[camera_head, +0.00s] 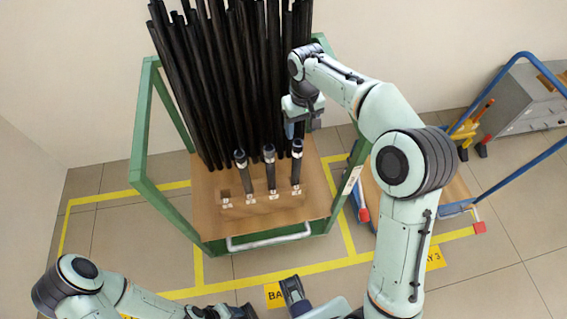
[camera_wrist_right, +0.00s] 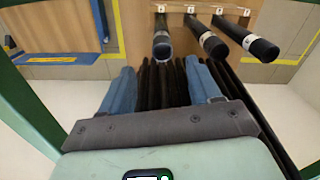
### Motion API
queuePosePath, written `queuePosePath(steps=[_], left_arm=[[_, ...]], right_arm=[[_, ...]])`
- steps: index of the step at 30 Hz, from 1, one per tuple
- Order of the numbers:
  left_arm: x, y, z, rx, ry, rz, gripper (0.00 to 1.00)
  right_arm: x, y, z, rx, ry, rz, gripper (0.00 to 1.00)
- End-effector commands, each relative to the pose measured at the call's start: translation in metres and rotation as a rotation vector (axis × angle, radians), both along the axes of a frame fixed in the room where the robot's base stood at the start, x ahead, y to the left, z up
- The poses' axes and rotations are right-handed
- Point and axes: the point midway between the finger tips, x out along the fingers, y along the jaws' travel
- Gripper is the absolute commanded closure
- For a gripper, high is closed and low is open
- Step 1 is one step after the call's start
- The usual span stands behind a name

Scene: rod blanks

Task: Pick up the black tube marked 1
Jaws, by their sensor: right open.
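Three black tubes stand in a wooden holder (camera_head: 238,204) on the cart: a left one (camera_head: 241,171), a middle one (camera_head: 270,170) and a right one (camera_head: 296,167). Small white labels mark the slots; I cannot read which is 1. The leftmost slot is empty. My right gripper (camera_head: 301,124) is open above and behind the right tube. In the right wrist view its fingers (camera_wrist_right: 160,88) are apart, with no tube held between them; the nearest tube (camera_wrist_right: 162,42) is just beyond them. My left gripper (camera_head: 293,290) is at the bottom edge, partly cut off; its opening is unclear.
Many long black rods (camera_head: 217,85) lean at the back of the green-framed cart (camera_head: 141,133), close behind the holder and right gripper. Yellow lines mark the tiled floor.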

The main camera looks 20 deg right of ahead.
Motion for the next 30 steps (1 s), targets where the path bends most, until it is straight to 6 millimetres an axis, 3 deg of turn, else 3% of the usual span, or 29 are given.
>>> queuePosePath(steps=[3, 12, 20, 30], left_arm=[[-0.002, 0.0, -0.003, -0.001, 0.003, 0.0, 0.38], [-0.001, 0.0, -0.011, 0.001, -0.004, 0.001, 0.38], [0.001, 0.0, -0.012, 0.001, -0.009, 0.002, 0.38], [0.002, 0.0, -0.017, 0.002, -0.017, 0.004, 0.38]], right_arm=[[-0.002, -0.003, 0.001, -0.008, 0.003, -0.005, 0.37], [-0.002, -0.002, -0.056, -0.007, 0.007, -0.005, 0.37], [-0.001, -0.001, -0.077, -0.006, 0.004, -0.004, 0.37], [0.001, 0.004, -0.122, -0.006, 0.004, -0.004, 0.37]])
